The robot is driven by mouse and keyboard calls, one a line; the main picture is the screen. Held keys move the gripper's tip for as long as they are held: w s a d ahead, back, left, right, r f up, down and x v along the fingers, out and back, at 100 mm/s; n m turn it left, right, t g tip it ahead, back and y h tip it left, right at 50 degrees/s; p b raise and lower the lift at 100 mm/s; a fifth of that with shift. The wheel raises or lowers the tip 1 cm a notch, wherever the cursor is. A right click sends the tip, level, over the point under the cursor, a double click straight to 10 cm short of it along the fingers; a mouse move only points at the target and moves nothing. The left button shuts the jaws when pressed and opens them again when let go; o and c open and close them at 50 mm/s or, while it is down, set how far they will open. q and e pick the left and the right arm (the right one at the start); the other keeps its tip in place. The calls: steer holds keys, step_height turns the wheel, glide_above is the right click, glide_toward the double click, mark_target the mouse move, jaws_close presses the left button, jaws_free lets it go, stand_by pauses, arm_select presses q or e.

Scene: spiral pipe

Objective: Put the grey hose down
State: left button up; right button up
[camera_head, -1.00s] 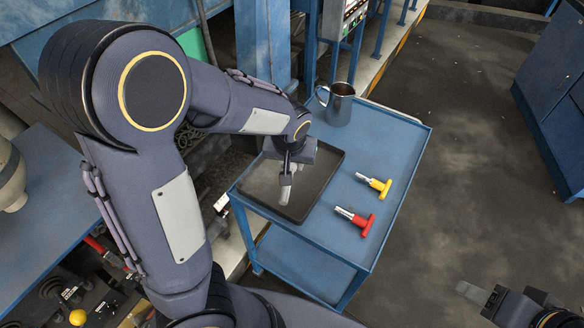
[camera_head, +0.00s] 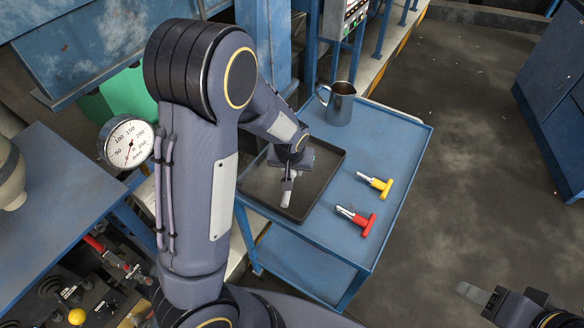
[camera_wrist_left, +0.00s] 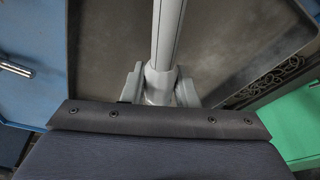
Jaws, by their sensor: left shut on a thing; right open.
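My left gripper (camera_head: 289,187) is over the dark tray on the blue cart, pointing down. It is shut on the grey hose (camera_head: 287,199), a light grey tube whose lower part shows below the fingers. In the left wrist view the grey hose (camera_wrist_left: 167,35) runs away from between the two fingers (camera_wrist_left: 160,85), above the tray's bare floor. I cannot tell whether the hose touches the tray. My right gripper (camera_head: 474,293) is open and empty over the floor at the lower right.
The dark tray (camera_head: 328,166) lies on the blue cart (camera_head: 398,140). A metal mug (camera_head: 338,105) stands behind it. A yellow-handled tool (camera_head: 377,184) and a red-handled tool (camera_head: 358,219) lie right of the tray. A pressure gauge (camera_head: 127,142) is at the left.

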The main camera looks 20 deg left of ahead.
mark_target(291, 176)
arm_select(q)
steer(key=shift+f+b, duration=0.4)
steer(key=shift+f, duration=0.15)
steer(key=o, duration=1)
steer(key=shift+r, duration=0.25)
steer(key=p+v, duration=0.1)
steer(key=v, duration=1)
steer(key=shift+r+p, duration=0.35)
steer(key=s+r+t+h, duration=0.1)
steer(key=s+r, duration=0.1)
steer(key=s, duration=0.5)
steer(key=s+r+h, duration=0.2)
steer(key=s, duration=0.4)
steer(key=s+d+r+m+t+h, duration=0.1)
steer(key=s+r, duration=0.2)
steer(key=s, duration=0.4)
steer(key=shift+s+t+h, duration=0.3)
